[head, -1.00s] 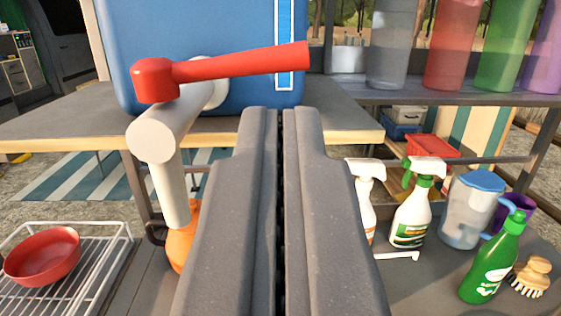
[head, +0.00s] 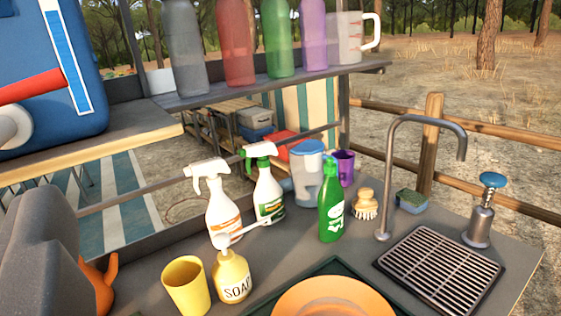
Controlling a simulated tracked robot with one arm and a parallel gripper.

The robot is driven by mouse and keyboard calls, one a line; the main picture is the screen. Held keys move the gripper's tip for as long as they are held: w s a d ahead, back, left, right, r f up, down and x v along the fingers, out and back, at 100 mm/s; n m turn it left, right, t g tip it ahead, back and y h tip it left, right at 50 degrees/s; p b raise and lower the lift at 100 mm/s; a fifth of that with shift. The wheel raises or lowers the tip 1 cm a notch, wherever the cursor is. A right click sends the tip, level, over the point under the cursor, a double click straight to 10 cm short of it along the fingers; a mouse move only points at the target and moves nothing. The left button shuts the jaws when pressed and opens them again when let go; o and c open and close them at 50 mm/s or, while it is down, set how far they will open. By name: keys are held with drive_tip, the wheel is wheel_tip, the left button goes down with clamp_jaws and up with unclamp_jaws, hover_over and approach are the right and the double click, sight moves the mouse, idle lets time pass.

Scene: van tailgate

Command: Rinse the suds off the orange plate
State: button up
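The orange plate (head: 335,298) lies low in the head view, cut off by the bottom edge, in a dark green tub or tray (head: 272,288). Only its far part shows, and I cannot make out suds on it. The blue water container (head: 75,105) stands at the upper left on a wooden shelf, with part of its red tap lever (head: 30,87) and pale tap (head: 14,127) in view. My gripper (head: 45,235) is at the lower left, well left of the plate. Its grey fingers look closed together with nothing visible between them.
A yellow cup (head: 187,287) and soap bottle (head: 232,278) stand left of the plate. Behind are spray bottles (head: 222,208), a green bottle (head: 330,205), a brush (head: 365,206) and a sponge (head: 411,201). A curved grey faucet (head: 388,165) rises beside a drain grate (head: 440,272).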

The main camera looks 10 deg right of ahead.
drive_tip(key=w+d+f+m+g+h, duration=0.2)
drive_tip(key=w+d+f+m, duration=0.1)
drive_tip(key=d+f, duration=0.4)
drive_tip(key=w+d+f+m+g+h, duration=0.3)
drive_tip(key=d+f, duration=0.4)
drive_tip(key=f, duration=0.1)
drive_tip(key=s+d+f+m+g+y, duration=0.2)
drive_tip(key=d+f+m+g, duration=0.1)
drive_tip(key=d+f+m, duration=0.3)
drive_tip(key=s+d+f+m+g+y, duration=0.2)
drive_tip(key=s+d+f+m, duration=0.1)
drive_tip(key=d+f, duration=0.5)
drive_tip(key=x, duration=0.4)
drive_tip(key=b+x, duration=0.1)
drive_tip(key=x, duration=0.8)
drive_tip(key=shift+a+r+b, duration=0.15)
drive_tip(key=shift+a+b, duration=0.15)
drive_tip(key=shift+w+a+f, duration=0.2)
drive_tip(key=shift+w+f, duration=0.05)
drive_tip(key=shift+w, duration=0.2)
clamp_jaws()
drive_tip(key=shift+r, duration=0.15)
